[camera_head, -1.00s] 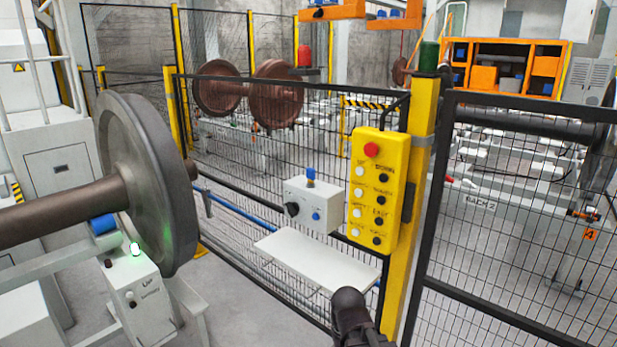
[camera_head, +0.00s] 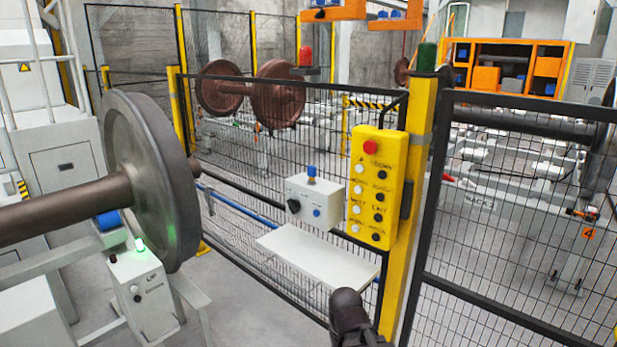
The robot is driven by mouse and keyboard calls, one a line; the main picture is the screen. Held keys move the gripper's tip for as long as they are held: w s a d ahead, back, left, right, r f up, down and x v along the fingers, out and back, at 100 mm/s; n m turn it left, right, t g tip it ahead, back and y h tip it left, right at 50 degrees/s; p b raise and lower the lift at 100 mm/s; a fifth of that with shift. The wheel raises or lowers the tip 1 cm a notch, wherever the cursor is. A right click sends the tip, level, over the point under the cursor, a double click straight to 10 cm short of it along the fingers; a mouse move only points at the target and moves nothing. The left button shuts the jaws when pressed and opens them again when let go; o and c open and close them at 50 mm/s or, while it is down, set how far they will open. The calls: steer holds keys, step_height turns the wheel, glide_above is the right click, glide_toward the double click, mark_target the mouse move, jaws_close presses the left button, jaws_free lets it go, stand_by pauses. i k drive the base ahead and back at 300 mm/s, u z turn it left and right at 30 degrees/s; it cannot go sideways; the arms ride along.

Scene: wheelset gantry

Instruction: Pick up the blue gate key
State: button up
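A small blue key (camera_head: 311,172) stands upright on top of a light grey box (camera_head: 325,201) fixed to the mesh fence. The box has a black knob (camera_head: 294,206) on its left and a blue button (camera_head: 316,213) on its front. A bare white shelf (camera_head: 322,260) sits just below the box. A dark part of my arm (camera_head: 352,318) shows at the bottom edge, below and right of the shelf. My gripper's fingers cannot be made out, so I cannot tell whether it is open or shut. It appears apart from the key.
A yellow pendant (camera_head: 377,187) with a red button hangs on a yellow post (camera_head: 416,150), right of the box. Mesh fence runs behind and to the right. A large wheelset (camera_head: 150,180) and a white post box with a green lamp (camera_head: 145,295) stand at left.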

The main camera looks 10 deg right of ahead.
mark_target(311, 168)
steer(key=k, duration=1.25)
steer(key=u, duration=0.6)
steer(key=i, duration=1.95)
steer(key=z, duration=0.7)
steer(key=i, duration=0.75)
steer(key=z, duration=0.35)
